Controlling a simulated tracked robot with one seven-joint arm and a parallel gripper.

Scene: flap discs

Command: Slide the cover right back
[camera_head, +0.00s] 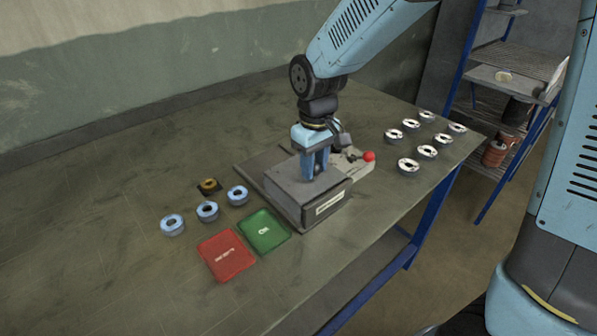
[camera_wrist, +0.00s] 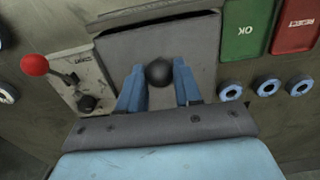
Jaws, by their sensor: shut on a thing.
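The cover is the grey sliding top of a box-like fixture (camera_head: 322,203) on the bench. In the wrist view the cover (camera_wrist: 190,40) is a flat grey plate with a round black knob (camera_wrist: 159,72). My gripper (camera_head: 315,174) points down over the cover from above. In the wrist view my gripper (camera_wrist: 160,88) has its two blue fingers on either side of the knob, shut on it. The front of the fixture bears a pale label. What lies under the cover is hidden.
A lever with a red ball (camera_head: 369,156) stands beside the fixture. A green OK tray (camera_head: 263,231) and a red REJECT tray (camera_head: 226,256) lie in front. Several discs (camera_head: 408,165) stand at the right, and blue-rimmed rings (camera_head: 207,211) at the left.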

